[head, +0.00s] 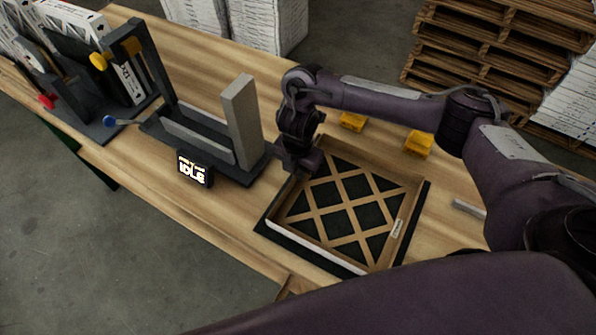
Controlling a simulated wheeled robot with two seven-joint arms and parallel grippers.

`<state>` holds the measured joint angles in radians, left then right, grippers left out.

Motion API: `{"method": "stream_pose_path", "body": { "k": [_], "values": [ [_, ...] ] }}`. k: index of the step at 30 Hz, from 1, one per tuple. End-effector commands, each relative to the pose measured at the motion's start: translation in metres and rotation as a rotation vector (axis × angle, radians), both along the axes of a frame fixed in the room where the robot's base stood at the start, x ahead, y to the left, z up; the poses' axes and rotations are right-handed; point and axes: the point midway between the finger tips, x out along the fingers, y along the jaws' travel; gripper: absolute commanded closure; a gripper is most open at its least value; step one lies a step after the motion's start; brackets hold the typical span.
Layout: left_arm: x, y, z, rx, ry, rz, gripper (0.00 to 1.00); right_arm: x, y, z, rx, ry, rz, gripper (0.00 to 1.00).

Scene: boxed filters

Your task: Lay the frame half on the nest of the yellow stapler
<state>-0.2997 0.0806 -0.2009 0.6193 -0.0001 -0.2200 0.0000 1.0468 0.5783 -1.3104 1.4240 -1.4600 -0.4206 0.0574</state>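The frame half (330,209), a shallow brown square frame with a crossed lattice, lies flat over a dark square base (417,213) on the bench. The base shows along the frame's near and right edges; I cannot tell whether the frame touches it. My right gripper (299,163) points down at the frame's far left side, at its wall. Its fingertips are too dark and small to tell whether they grip the wall. Two yellow blocks (352,121) (418,144) stand behind the frame; I cannot tell whether they belong to the stapler. My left gripper is not in view.
Left of the frame stands a dark fixture (207,151) with a grey upright, a blue knob and a display (194,169) reading IDLE. Further left, a dark rack (90,125) holds white-edged panels. Pallets (490,55) and white boxes stand beyond the bench. The bench's near left edge is clear.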

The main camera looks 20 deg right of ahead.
Motion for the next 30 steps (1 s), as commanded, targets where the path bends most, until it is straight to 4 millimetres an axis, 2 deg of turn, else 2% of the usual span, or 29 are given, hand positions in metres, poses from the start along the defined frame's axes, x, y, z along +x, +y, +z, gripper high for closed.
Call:
{"method": "stream_pose_path", "body": {
  "k": [5, 11, 20, 23, 30],
  "values": [
    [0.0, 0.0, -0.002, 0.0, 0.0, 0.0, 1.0, 0.0, 0.0, -0.002, 0.0, 0.0, 0.0, 1.0],
    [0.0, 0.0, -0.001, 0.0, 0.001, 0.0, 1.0, 0.0, 0.0, -0.002, 0.0, 0.0, 0.0, 0.76],
    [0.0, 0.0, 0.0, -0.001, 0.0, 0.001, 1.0, 0.0, 0.0, 0.001, 0.0, 0.0, 0.0, 0.76],
    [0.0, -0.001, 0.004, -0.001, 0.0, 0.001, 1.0, 0.001, 0.0, 0.01, 0.0, -0.004, 0.001, 0.76],
    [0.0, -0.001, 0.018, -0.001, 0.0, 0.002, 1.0, 0.003, 0.0, 0.058, -0.001, -0.008, 0.003, 0.76]
  ]
}}
